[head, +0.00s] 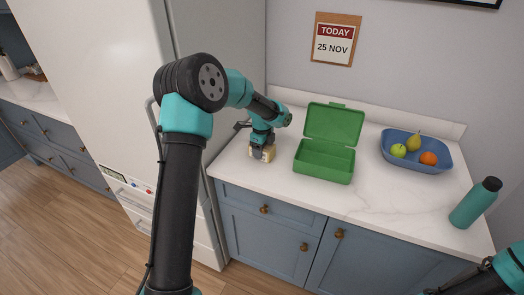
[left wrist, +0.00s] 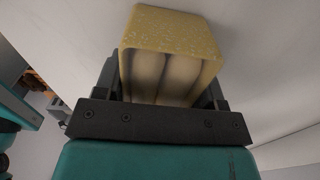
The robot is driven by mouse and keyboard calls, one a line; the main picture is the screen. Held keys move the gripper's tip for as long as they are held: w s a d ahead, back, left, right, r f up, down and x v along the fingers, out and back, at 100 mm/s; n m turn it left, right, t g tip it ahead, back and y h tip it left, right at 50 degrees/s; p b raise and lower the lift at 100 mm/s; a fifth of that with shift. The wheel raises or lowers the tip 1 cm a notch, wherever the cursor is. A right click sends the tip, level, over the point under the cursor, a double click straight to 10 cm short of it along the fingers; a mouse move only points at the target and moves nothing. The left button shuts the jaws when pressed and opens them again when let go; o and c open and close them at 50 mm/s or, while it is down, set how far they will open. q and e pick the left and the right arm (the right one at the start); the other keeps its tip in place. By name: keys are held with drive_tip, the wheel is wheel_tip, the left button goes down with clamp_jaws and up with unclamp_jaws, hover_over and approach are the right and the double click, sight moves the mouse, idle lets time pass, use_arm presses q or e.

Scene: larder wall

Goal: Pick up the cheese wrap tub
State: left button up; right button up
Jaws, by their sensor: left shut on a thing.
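The cheese wrap tub (head: 268,153) is a small pale yellow box near the left end of the white counter in the head view. My left gripper (head: 258,149) is shut on it from above. In the left wrist view the tub (left wrist: 172,35) fills the space between the two dark fingers of the left gripper (left wrist: 168,90), with pale rolls showing inside it. I cannot tell whether the tub touches the counter. My right arm shows at the lower right corner of the head view, but its fingertips are not seen.
An open green lunch box (head: 322,176) stands right of the tub. A blue tray (head: 440,165) with fruit and a teal bottle (head: 475,203) are farther right. A white fridge (head: 100,75) rises at the left. The counter (head: 390,205) is clear in front of the tray.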

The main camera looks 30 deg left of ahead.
use_arm(q)
drive_tip(key=shift+r, duration=0.1)
drive_tip(key=shift+r, duration=1.25)
drive_tip(key=s+d, duration=0.2)
drive_tip(key=s, duration=0.2)
drive_tip(key=s+d+r, duration=0.1)
drive_tip(key=s+d, duration=0.2)
drive_tip(key=s, duration=0.2)
drive_tip(key=s+d+r, duration=0.1)
drive_tip(key=s+d, duration=0.2)
drive_tip(key=s, duration=0.1)
drive_tip(key=shift+s+d+r, duration=0.2)
drive_tip(key=shift+s, duration=0.1)
drive_tip(key=shift+w, duration=0.1)
